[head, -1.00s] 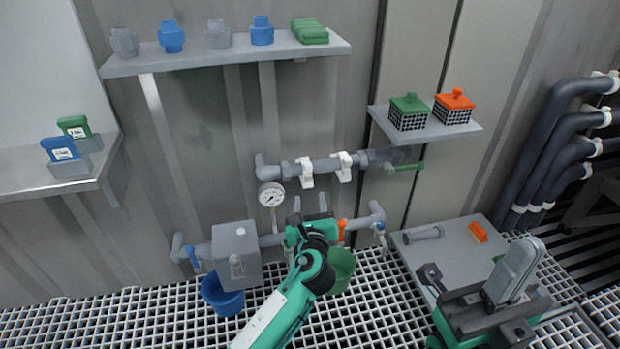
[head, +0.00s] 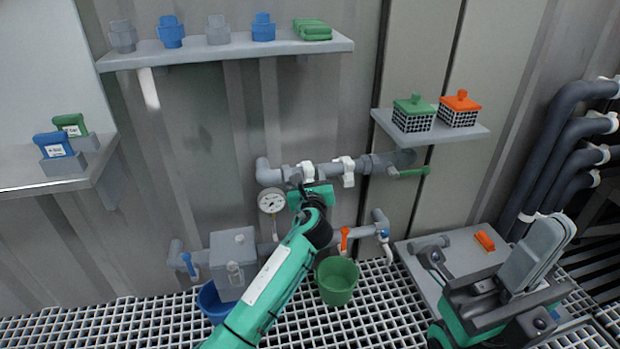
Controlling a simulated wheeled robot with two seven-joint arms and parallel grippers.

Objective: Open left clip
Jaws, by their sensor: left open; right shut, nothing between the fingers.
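The left clip (head: 307,171) is a white clip around the upper grey pipe (head: 326,167) on the wall. The right clip (head: 347,168) is a similar white clip on the same pipe. I cannot tell how far either clip is open. My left gripper (head: 298,184) is open just below and slightly left of the left clip, in front of the wall; contact cannot be told. Its green body hides part of what lies behind. My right gripper (head: 436,262) is low at the right, shut and empty, over the grey board and far from the clips.
A pressure gauge (head: 271,201) sits close left of my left gripper. The lower pipe carries an orange handle (head: 344,239) and a blue valve (head: 384,234). A green bucket (head: 336,280) stands below. A shelf (head: 432,133) with baskets is at the upper right.

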